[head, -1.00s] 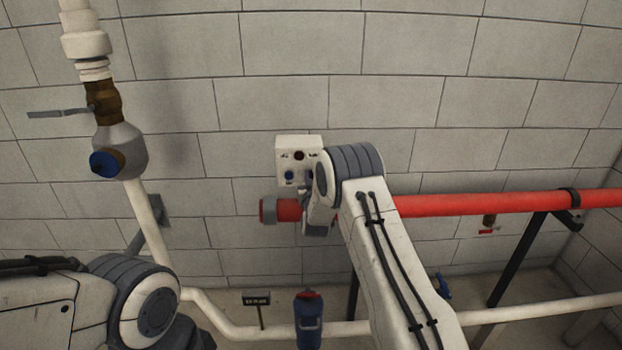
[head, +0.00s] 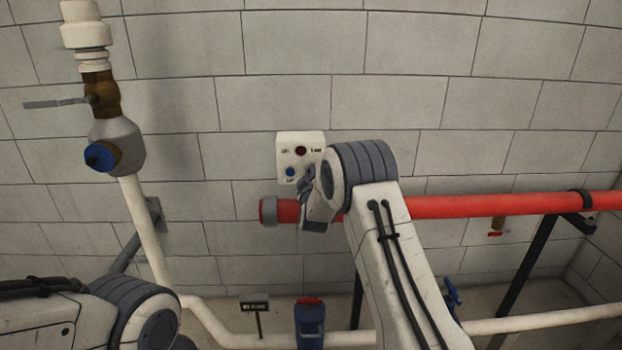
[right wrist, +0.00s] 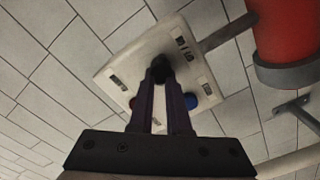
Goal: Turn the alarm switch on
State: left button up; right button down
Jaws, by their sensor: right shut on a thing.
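The alarm panel (head: 285,142) is a small white box on the block wall, above the end of the red pipe. It carries a dark red round light (head: 300,151) and a blue button (head: 290,172). My right gripper (head: 305,181) is at the panel's lower right corner. In the right wrist view, its two fingers (right wrist: 161,84) close on a dark knob, the alarm switch (right wrist: 160,66), on the panel (right wrist: 128,68). The fingers hide much of the knob, so its setting cannot be read. My left arm shows at lower left, with its gripper out of view.
A thick red pipe (head: 450,205) runs right from just below the panel. A white pipe with a blue-capped valve (head: 103,157) stands at left. A blue container (head: 310,325) and a small black sign (head: 254,306) are low down.

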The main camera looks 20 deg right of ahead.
jog(key=shift+f+n+b, duration=0.15)
jog(key=shift+n+b, duration=0.15)
jog(key=shift+n, duration=0.5)
jog(key=c, duration=0.9)
grip_release()
jog(key=b+v, duration=0.2)
jog(key=v, duration=0.8)
jog(key=shift+s+a+b, duration=0.1)
jog(key=shift+s+b, duration=0.1)
jog(key=shift+b, duration=0.15)
